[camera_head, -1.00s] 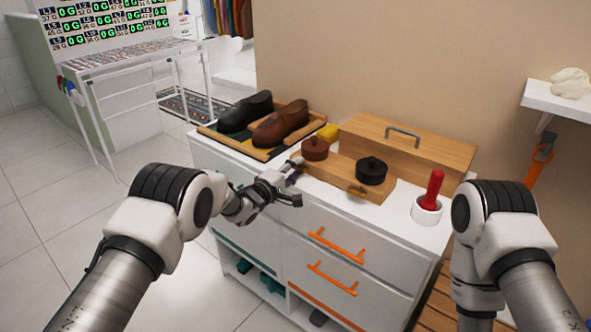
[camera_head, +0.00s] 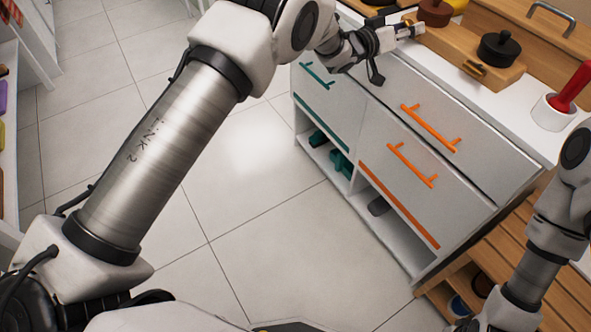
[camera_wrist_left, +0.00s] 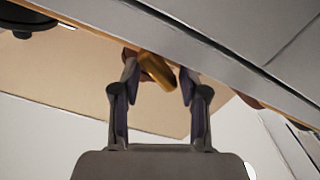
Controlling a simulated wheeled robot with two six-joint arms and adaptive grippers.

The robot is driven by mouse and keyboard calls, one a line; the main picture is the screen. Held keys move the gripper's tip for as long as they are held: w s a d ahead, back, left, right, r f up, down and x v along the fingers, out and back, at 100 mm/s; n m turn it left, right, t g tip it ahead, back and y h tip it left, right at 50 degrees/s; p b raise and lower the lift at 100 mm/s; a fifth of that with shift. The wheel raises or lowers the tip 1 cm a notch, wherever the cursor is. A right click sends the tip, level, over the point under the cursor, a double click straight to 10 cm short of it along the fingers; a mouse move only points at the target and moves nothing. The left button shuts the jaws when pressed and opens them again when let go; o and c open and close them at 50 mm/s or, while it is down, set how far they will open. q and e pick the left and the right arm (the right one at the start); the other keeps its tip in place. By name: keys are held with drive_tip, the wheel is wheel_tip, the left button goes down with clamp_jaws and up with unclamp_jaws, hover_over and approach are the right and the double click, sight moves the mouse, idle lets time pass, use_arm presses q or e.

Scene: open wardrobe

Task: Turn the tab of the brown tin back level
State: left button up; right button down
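The brown tin (camera_head: 435,13) stands on the wooden board (camera_head: 455,50) near the top edge of the head view. A round black tin (camera_head: 499,47) stands to its right; part of it shows in the left wrist view (camera_wrist_left: 28,18). My left gripper (camera_head: 412,30) is just in front of the brown tin. In the left wrist view my left gripper (camera_wrist_left: 157,82) is open, its fingers either side of a slanted brass-coloured tab (camera_wrist_left: 158,71), with a little brown behind it. I cannot tell whether a finger touches the tab. My right gripper is out of view.
A white cabinet (camera_head: 385,85) with orange handles (camera_head: 430,128) and teal handles stands below. A white cup (camera_head: 550,113) with a red-handled tool (camera_head: 573,88) stands on its top at right. A brass fitting (camera_head: 474,68) is on the board's front. The floor at left is clear.

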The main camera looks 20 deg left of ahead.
use_arm(q)
drive_tip(key=m+b, duration=0.2)
drive_tip(key=b, duration=0.1)
drive_tip(key=f+m+b, duration=0.1)
drive_tip(key=m+b, duration=0.2)
drive_tip(key=b, duration=0.1)
drive_tip(key=shift+s+d+b, duration=0.15)
drive_tip(key=shift+b, duration=0.15)
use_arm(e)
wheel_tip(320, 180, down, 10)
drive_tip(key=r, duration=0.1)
use_arm(q)
drive_tip(key=shift+s+a+r+p, duration=0.55)
drive_tip(key=shift+s+a+p, duration=0.15)
drive_tip(key=shift+p, duration=0.2)
drive_tip(key=v, duration=0.6)
drive_tip(key=s+a+f+n+g+y+p, duration=0.1)
drive_tip(key=s+a+f+n+y+p, duration=0.15)
drive_tip(key=f, duration=0.45)
drive_tip(key=s+a+f+n+g+y+p, duration=0.1)
drive_tip(key=s+a+f+n+y+p, duration=0.1)
drive_tip(key=s+a+f+p, duration=0.3)
drive_tip(key=s+a+f+n+g+y+p, duration=0.2)
drive_tip(key=s+a+f+g+y+p, duration=0.1)
drive_tip(key=s+f, duration=0.9)
drive_tip(key=shift+s+a+f+g+p, duration=0.4)
drive_tip(key=shift+s+a+g+p, duration=0.2)
drive_tip(key=shift+s+a+g, duration=0.3)
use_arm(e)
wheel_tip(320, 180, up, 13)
